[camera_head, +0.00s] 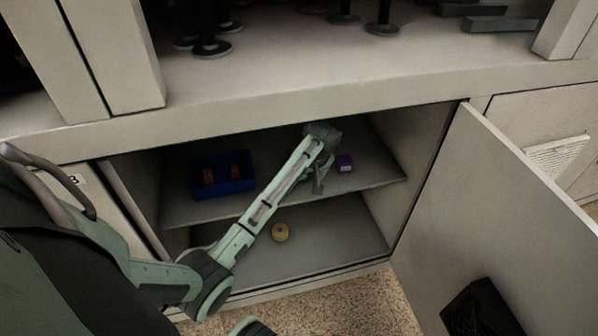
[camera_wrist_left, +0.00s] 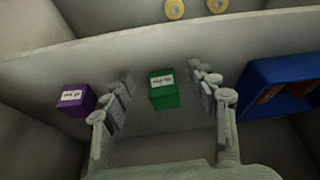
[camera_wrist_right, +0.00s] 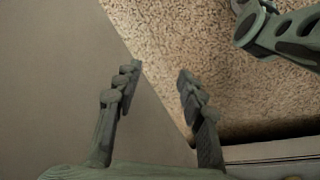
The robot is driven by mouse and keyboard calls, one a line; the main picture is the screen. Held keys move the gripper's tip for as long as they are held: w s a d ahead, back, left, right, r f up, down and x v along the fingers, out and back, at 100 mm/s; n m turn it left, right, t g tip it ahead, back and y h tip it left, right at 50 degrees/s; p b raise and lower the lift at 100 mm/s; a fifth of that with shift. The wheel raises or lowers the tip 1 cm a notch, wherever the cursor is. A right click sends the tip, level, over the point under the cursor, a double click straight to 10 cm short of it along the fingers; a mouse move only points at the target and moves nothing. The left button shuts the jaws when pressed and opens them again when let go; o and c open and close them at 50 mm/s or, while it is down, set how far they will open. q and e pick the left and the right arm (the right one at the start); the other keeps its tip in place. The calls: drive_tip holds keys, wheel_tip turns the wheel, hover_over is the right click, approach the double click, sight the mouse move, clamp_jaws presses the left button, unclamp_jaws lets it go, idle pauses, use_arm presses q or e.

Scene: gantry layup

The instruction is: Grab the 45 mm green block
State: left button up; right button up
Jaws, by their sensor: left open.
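The green block (camera_wrist_left: 163,92) with a white label stands on the cabinet's upper shelf in the left wrist view. It appears between the two spread fingers of my left gripper (camera_wrist_left: 161,76), with space on both sides. Whether the fingertips reach alongside it is hard to tell. In the head view my left gripper (camera_head: 320,168) is inside the open cabinet over that shelf and hides the green block. My right gripper (camera_wrist_right: 160,72) is open and empty, away from the shelf, with speckled floor and a flat grey panel behind it.
A purple labelled block (camera_wrist_left: 75,100) stands beside the green one; it also shows in the head view (camera_head: 344,163). A blue bin (camera_head: 222,186) with reddish items sits on the shelf's other side. A yellow roll (camera_head: 280,232) is on the lower level. The cabinet door (camera_head: 480,210) hangs open at right.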

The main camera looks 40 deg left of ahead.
use_arm(q)
drive_tip(key=w+a, duration=0.1)
drive_tip(key=a, duration=0.1)
drive_tip(key=w+a, duration=0.2)
drive_tip(key=shift+f, duration=0.4)
drive_tip(key=shift+w+f, duration=0.1)
drive_tip(key=shift+f, duration=0.05)
drive_tip(key=c, duration=1.3)
